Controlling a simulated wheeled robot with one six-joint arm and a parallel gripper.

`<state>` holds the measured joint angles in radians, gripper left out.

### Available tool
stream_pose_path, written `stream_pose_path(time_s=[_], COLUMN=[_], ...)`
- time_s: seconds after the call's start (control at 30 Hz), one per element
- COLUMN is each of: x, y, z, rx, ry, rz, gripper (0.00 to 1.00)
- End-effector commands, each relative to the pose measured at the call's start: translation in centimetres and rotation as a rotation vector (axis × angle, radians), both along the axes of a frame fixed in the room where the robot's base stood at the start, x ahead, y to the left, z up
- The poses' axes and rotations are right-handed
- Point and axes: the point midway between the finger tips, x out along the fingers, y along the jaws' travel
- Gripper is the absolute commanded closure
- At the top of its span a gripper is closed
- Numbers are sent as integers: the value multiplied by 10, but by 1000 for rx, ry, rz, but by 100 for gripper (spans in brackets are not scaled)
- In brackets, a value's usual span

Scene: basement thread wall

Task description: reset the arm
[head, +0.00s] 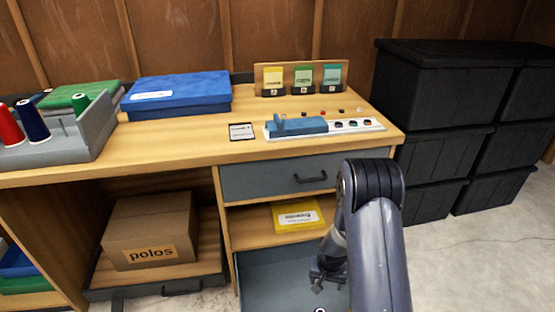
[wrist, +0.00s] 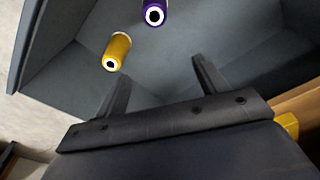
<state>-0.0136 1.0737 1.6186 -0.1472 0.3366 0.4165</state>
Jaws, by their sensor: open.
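My gripper (wrist: 160,85) is open in the wrist view, with its two dark fingers spread and nothing between them. It is over the open lower grey drawer (wrist: 75,65). A yellow thread spool (wrist: 118,50) and a purple spool (wrist: 155,12) lie in the drawer beyond my fingertips, apart from them. In the head view my arm (head: 375,230) reaches down in front of the desk, and my gripper (head: 325,278) is low at the open drawer (head: 265,275), partly hidden by the arm.
Above the open drawer are a shelf with a yellow box (head: 297,215) and a closed grey drawer (head: 270,178). The desk top (head: 190,140) holds a blue box (head: 180,93) and a spool tray (head: 85,140). Black crates (head: 440,90) stand at right. Floor is clear at lower right.

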Motion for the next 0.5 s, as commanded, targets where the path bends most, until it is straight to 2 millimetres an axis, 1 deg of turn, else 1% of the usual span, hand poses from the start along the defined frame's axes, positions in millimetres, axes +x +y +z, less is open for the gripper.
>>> stream_pose_path(time_s=[0.03,0.5], x=[2,11], y=[0,-2], z=[14,108], rx=[0,-8], ry=[-3,-1], rz=[5,72], gripper=[31,31])
